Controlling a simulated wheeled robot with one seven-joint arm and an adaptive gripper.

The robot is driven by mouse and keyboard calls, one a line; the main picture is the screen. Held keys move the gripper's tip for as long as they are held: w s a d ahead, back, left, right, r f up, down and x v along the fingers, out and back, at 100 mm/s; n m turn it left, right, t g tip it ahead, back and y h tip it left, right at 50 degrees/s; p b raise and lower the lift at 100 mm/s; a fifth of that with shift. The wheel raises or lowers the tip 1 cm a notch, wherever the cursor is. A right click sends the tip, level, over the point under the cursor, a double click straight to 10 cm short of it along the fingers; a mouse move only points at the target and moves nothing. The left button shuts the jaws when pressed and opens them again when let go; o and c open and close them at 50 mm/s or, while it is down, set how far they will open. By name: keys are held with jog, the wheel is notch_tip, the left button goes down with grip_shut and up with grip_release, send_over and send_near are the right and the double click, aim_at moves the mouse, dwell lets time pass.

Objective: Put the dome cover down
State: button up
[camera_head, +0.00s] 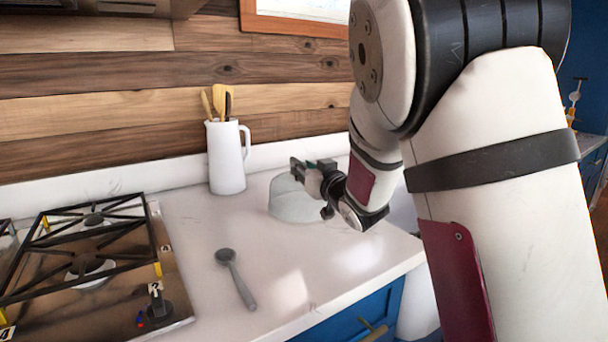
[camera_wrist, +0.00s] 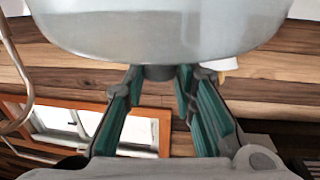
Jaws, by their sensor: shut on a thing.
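The dome cover (camera_head: 290,203) is a pale, translucent grey dome at the back of the white counter, right of the white jug. My gripper (camera_head: 300,172) reaches in from the right and is at the top of the dome. In the wrist view the dome cover (camera_wrist: 160,32) fills the upper middle, and the green-padded fingers of my gripper (camera_wrist: 160,80) are closed around its small dark knob (camera_wrist: 158,72). The dome looks about upright. Its lower rim is close to the counter top, but I cannot tell whether it touches. My gripper hides part of the dome's top.
A grey spoon (camera_head: 236,277) lies there. The white jug (camera_head: 226,160) with utensils stands close left of the dome. A gas hob (camera_head: 90,265) is at the left.

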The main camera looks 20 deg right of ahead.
jog(key=shift+f, duration=0.5)
jog(key=shift+f, duration=0.15)
jog(key=o, duration=1)
jog(key=s+d, duration=0.2)
jog(key=s, duration=0.9)
jog(key=shift+s+d+p, duration=0.15)
jog(key=shift+s+p, duration=0.15)
jog(key=shift+s, duration=0.1)
